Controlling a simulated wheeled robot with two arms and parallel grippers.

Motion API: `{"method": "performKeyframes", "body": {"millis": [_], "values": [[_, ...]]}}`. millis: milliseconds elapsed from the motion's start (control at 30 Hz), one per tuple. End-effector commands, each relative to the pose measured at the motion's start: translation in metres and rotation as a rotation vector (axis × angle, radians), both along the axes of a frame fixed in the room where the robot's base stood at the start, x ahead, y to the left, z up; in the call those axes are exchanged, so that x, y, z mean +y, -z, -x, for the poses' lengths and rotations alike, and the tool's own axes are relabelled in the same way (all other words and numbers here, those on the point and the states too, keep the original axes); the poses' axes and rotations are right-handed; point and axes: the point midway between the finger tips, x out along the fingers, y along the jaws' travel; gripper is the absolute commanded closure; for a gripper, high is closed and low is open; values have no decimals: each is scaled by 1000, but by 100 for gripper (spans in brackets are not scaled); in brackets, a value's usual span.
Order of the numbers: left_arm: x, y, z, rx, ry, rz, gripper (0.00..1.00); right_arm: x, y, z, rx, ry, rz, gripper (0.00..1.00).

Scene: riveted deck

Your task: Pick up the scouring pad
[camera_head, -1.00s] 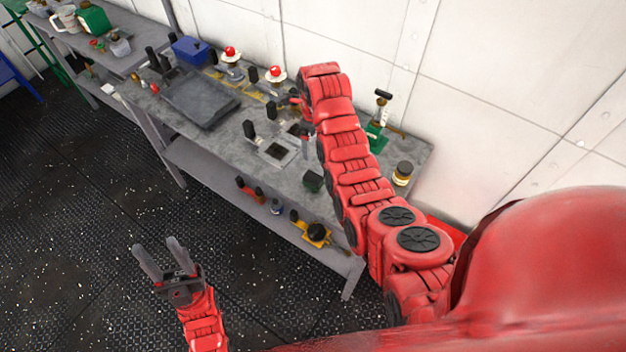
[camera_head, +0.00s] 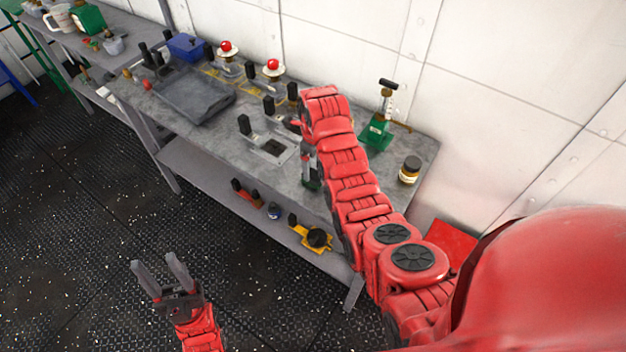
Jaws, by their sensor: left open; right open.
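The scouring pad appears to be the small dark green block (camera_head: 313,184) near the front edge of the grey workbench (camera_head: 228,133). It is mostly hidden behind my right arm and gripper. My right gripper (camera_head: 307,172) points down at the pad, partly hidden by its own arm. It is open, and its fingers look close to the pad; I cannot tell if they touch it. My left gripper (camera_head: 163,272) is open and empty, over the dark floor well in front of the bench.
A dark tray (camera_head: 195,95), a blue box (camera_head: 187,46) and red-topped buttons (camera_head: 273,66) are on the bench to the left. A green stand (camera_head: 376,132) and a jar (camera_head: 410,169) are at the right. The lower shelf (camera_head: 215,178) holds several tools.

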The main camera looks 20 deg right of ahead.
Motion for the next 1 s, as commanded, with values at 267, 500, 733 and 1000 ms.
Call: {"method": "performKeyframes", "body": {"millis": [267,500,733,1000], "values": [[0,-29,0,0,0,0,50,5,23,-1,6,-2,-1,12],[0,-33,0,0,0,0,50,4,44,-1,4,-1,-1,12],[0,-33,0,0,0,0,50,4,48,-1,1,-1,0,12],[0,-33,0,0,0,0,50,4,47,-1,1,-1,0,41]]}}
